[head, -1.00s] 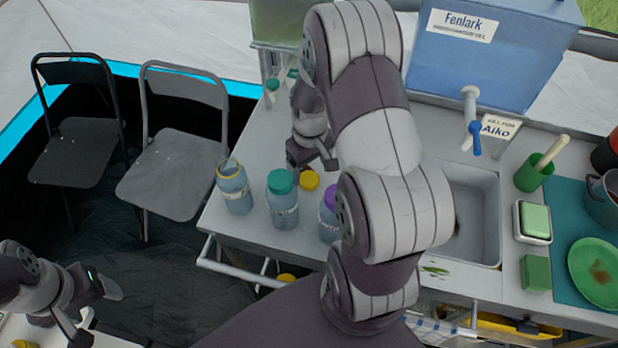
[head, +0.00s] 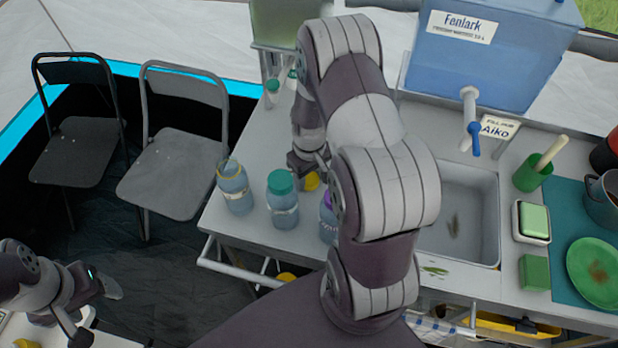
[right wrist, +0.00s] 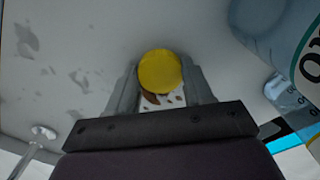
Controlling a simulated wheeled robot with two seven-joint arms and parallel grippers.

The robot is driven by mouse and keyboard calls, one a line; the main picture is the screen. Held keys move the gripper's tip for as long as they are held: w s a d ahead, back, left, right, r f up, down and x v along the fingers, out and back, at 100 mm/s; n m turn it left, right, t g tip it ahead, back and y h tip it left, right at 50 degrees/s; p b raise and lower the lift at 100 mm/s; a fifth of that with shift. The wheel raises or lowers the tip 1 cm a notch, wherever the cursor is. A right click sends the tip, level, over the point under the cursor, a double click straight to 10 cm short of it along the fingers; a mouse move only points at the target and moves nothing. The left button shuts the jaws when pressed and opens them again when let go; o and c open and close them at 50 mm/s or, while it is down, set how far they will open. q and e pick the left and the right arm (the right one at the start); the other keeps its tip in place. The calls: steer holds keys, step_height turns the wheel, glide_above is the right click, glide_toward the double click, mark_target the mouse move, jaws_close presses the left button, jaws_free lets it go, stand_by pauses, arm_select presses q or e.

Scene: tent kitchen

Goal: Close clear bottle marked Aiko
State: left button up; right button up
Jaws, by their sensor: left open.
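A clear bluish bottle (head: 235,188) with a yellow neck ring and no lid stands upright at the counter's left end. Its label is too small to read in the head view. A yellow lid (head: 311,182) lies on the counter behind the other bottles. My right gripper (head: 308,165) is low over this lid. In the right wrist view the lid (right wrist: 160,70) sits between the tips of the open fingers; contact is unclear. Part of a clear bottle (right wrist: 300,50) with large letters shows at the right there. My left gripper (head: 92,310) is open and empty at the lower left.
A teal-capped bottle (head: 282,200) and a purple-capped bottle (head: 328,218), partly hidden by my right arm, stand nearby. A sign reading Aiko (head: 497,128) stands by the blue Fenlark tank (head: 490,65). The sink (head: 465,215) lies to the right.

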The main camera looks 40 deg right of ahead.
mark_target(312, 180)
steer(key=shift+c, duration=0.5)
steer(key=shift+r, duration=0.15)
steer(key=shift+r, duration=0.25)
steer(key=r, duration=0.3)
steer(key=shift+s+d+r, duration=0.2)
steer(key=shift+s+r, duration=0.1)
steer(key=shift+r, duration=0.1)
steer(key=s+d+r+b, duration=0.1)
steer(key=s+d+r, duration=0.4)
steer(key=s, duration=0.4)
steer(key=shift+s+d+r, duration=0.15)
steer(key=shift+s+r, duration=0.2)
steer(key=shift+r, duration=0.4)
